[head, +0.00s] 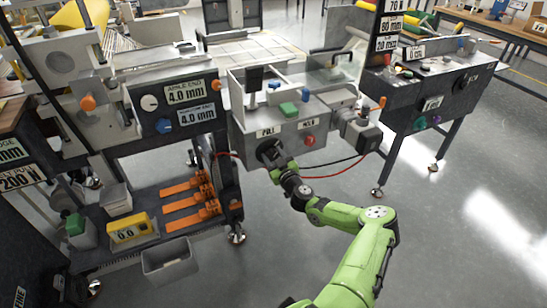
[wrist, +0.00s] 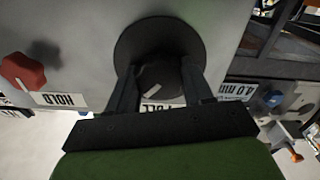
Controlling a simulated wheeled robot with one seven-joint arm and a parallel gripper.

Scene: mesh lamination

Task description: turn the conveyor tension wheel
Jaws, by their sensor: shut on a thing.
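A round black wheel (head: 266,149) sits on the front face of a light grey machine box (head: 240,120). In the wrist view the wheel (wrist: 160,30) shows as a dark disc with a smaller hub, which carries a pale mark. My gripper (head: 275,160) reaches up to it from the front. In the wrist view its two black fingers (wrist: 159,75) stand on either side of the hub and are shut on it. A label beside the wheel is partly hidden by the hub and fingers in the wrist view. I cannot tell whether it names conveyor tension.
A red knob (head: 309,140) beside a HOLD label (head: 307,124) is right of the wheel on the same face. A motor-like unit (head: 360,135) and hanging cables are further right. Left is a dark panel with a 4.0 mm display (head: 193,91). The floor (head: 450,220) at right is clear.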

